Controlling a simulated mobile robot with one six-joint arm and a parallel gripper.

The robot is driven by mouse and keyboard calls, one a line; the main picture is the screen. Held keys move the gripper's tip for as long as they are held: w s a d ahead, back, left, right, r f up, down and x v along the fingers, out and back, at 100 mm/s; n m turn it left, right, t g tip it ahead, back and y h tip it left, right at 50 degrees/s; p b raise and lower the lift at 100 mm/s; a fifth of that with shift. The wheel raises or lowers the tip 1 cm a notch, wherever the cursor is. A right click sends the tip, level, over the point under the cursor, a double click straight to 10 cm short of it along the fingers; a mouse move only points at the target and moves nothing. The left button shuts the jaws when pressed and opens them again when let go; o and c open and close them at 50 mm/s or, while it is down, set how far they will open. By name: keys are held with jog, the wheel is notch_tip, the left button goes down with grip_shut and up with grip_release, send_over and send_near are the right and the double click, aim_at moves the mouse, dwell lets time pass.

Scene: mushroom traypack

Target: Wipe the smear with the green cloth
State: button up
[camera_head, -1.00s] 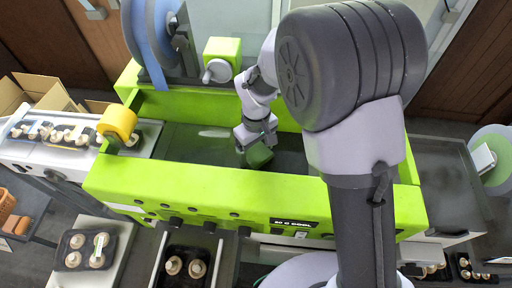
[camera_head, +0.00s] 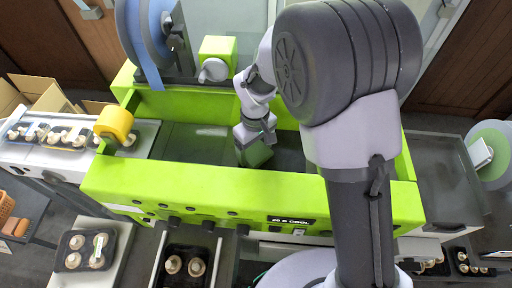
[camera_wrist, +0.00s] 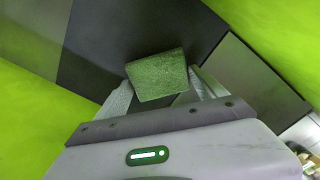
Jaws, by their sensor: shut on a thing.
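The green cloth (camera_wrist: 158,75) is a small folded block between my gripper's fingers (camera_wrist: 160,92) in the wrist view. My gripper (camera_head: 253,146) is shut on it, low inside the green machine's trough. In the head view the cloth (camera_head: 257,156) shows as a dark green patch at the gripper's end. The smear (camera_head: 212,132) shows as a faint pale streak on the dark belt, left of the gripper and apart from it. I cannot tell whether the cloth touches the belt.
The lime-green machine's front wall (camera_head: 190,187) and a yellow roller (camera_head: 115,124) border the belt (camera_head: 185,143). A blue film roll (camera_head: 147,40) stands behind. Mushroom trays (camera_head: 85,250) lie in front at left.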

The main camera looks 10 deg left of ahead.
jog(key=r, duration=0.1)
jog(key=a+r, duration=0.1)
jog(key=shift+r+p, duration=0.3)
jog(key=shift+p, duration=0.05)
jog(key=shift+c, duration=0.2)
jog(key=shift+s+r+p, duration=0.1)
jog(key=shift+r+p, duration=0.2)
jog(key=shift+r, duration=0.05)
jog(key=shift+d+r+p, duration=0.2)
jog(key=shift+r+p, duration=0.4)
jog(key=shift+r, duration=0.15)
jog(key=shift+r+p, duration=1.3)
jog(key=shift+r, duration=0.3)
